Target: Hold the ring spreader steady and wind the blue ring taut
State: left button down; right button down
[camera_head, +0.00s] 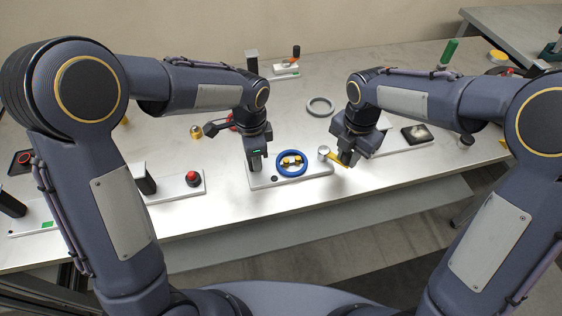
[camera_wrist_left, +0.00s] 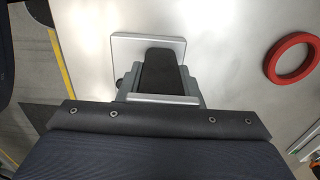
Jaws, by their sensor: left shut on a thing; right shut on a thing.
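The ring spreader's pale base plate (camera_head: 310,172) lies near the table's front edge. The blue ring (camera_head: 291,174) sits on it around brass-coloured jaws (camera_head: 291,161). My left gripper (camera_head: 255,168) is shut at the plate's left end, on a dark upright grip block (camera_wrist_left: 158,72), which shows over the plate in the left wrist view. A silver round hub (camera_head: 323,151) with a yellow crank arm (camera_head: 335,158) stands at the plate's right. My right gripper (camera_head: 346,160) is shut at the crank's outer end; its fingers hide what they hold. I cannot tell how taut the ring is.
A grey ring (camera_head: 320,106) lies behind. A red ring (camera_wrist_left: 292,57) lies to the right in the left wrist view. A red button unit (camera_head: 193,180) stands left, and a plate with a dark square (camera_head: 417,133) right. The table's front edge is close.

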jog(key=shift+d+f, duration=0.1)
jog(key=shift+f, duration=0.15)
jog(key=shift+w+d+n, duration=0.15)
jog(key=shift+w+n, duration=0.1)
jog(key=shift+n, duration=0.35)
jog(key=shift+w+d+n, duration=0.15)
jog(key=shift+w+n, duration=0.15)
jog(key=shift+n, duration=0.3)
jog(key=shift+w+f+n, duration=0.1)
jog(key=shift+w+n, duration=0.05)
jog(key=shift+n, duration=0.15)
jog(key=shift+w+d+n, duration=0.1)
jog(key=shift+w+n, duration=0.05)
jog(key=shift+n, duration=0.15)
